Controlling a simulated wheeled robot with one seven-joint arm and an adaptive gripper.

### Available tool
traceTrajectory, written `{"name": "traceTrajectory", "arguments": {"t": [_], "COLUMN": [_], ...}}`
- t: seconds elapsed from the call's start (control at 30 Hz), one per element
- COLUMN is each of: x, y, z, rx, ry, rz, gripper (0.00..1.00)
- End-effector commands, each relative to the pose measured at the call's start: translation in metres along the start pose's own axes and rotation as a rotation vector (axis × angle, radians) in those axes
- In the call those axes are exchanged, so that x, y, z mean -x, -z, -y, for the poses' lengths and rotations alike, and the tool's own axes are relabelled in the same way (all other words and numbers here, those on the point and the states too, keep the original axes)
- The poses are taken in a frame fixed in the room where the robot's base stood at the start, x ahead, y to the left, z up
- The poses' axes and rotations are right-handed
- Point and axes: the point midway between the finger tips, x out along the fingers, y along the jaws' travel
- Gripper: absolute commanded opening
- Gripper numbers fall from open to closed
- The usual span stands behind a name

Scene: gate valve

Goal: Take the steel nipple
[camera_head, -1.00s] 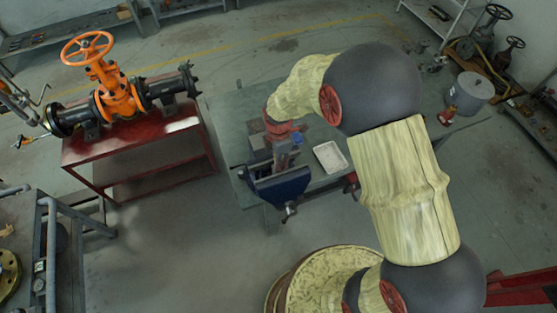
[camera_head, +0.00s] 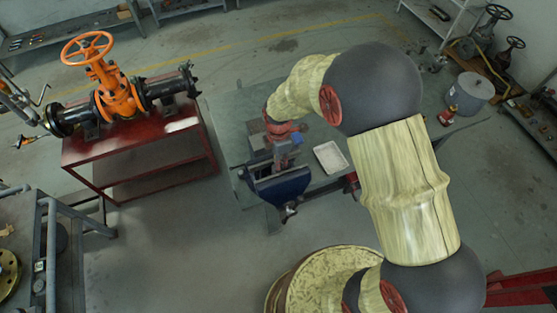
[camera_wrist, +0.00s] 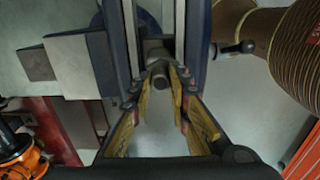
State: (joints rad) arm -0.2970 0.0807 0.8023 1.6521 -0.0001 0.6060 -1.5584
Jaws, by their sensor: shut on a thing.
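A short grey cylindrical piece, which I take to be the steel nipple (camera_wrist: 158,69), shows between my fingertips in the wrist view. My gripper (camera_wrist: 157,76) is shut on it, with yellow-padded fingers on either side. The piece is at the blue bench vise (camera_wrist: 197,45), in line with the gap between its jaws. I cannot tell whether it touches the vise. In the head view my gripper (camera_head: 284,150) points down over the vise (camera_head: 281,187), and the nipple is too small or hidden to make out.
A pale tray (camera_head: 331,157) lies on the workbench (camera_head: 228,112) to the right of the vise. A red stand (camera_head: 150,150) with an orange valve (camera_head: 118,98) stands at the left. A grey pot (camera_head: 470,92) is at the right. Bare floor lies in front of the bench.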

Motion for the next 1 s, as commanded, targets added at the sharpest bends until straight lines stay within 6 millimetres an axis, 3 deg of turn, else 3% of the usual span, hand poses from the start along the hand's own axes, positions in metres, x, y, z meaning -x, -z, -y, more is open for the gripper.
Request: {"name": "traceTrajectory", "arguments": {"t": [1.0], "x": [0.010], "y": [0.000], "z": [0.000], "rx": [0.000], "ry": [0.001], "rz": [0.000], "gripper": [0.00]}}
